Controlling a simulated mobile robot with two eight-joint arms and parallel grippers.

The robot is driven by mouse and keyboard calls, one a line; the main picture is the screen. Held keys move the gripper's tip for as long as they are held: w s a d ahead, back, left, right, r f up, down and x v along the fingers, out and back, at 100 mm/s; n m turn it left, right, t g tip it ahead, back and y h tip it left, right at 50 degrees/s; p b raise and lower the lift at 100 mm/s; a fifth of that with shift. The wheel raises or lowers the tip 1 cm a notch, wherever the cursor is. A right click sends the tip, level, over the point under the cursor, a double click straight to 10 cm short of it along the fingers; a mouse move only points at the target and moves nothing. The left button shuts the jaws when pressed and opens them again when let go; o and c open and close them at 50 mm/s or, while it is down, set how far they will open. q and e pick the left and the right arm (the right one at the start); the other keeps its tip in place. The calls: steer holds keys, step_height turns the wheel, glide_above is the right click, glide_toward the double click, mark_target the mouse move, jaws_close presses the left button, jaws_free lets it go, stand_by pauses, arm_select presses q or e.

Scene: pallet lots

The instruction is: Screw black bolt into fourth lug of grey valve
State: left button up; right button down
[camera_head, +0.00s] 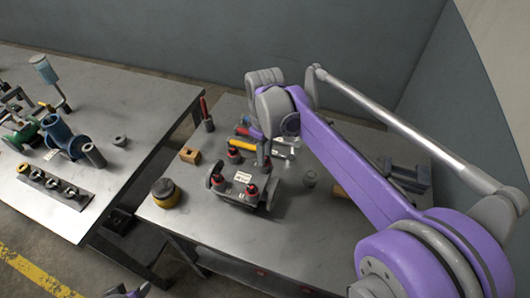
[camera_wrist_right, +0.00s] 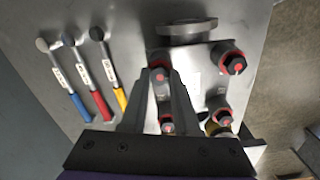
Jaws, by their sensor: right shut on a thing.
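The grey valve (camera_head: 235,198) lies on the right-hand table with a white label on top; it also shows in the right wrist view (camera_wrist_right: 200,80). Black bolts with red marks stand upright at three lugs, such as the near right one (camera_head: 251,191) and the far left one (camera_head: 234,155). My right gripper (camera_head: 264,160) is over the remaining corner, shut on a black bolt (camera_wrist_right: 160,77) at a red-ringed lug. How deep that bolt sits is hidden by the fingers (camera_wrist_right: 160,80). Only a purple piece of my left arm shows at the bottom edge; its jaws cannot be made out.
A blue valve (camera_head: 62,135) is on the left table, across a gap.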

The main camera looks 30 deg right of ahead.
steer(key=m, duration=0.4)
steer(key=shift+m, duration=0.4)
steer(key=m, duration=0.4)
steer(key=shift+m, duration=0.3)
steer(key=m, duration=0.4)
steer(key=shift+m, duration=0.3)
steer(key=m, duration=0.4)
steer(key=c, duration=0.8)
jaws_free()
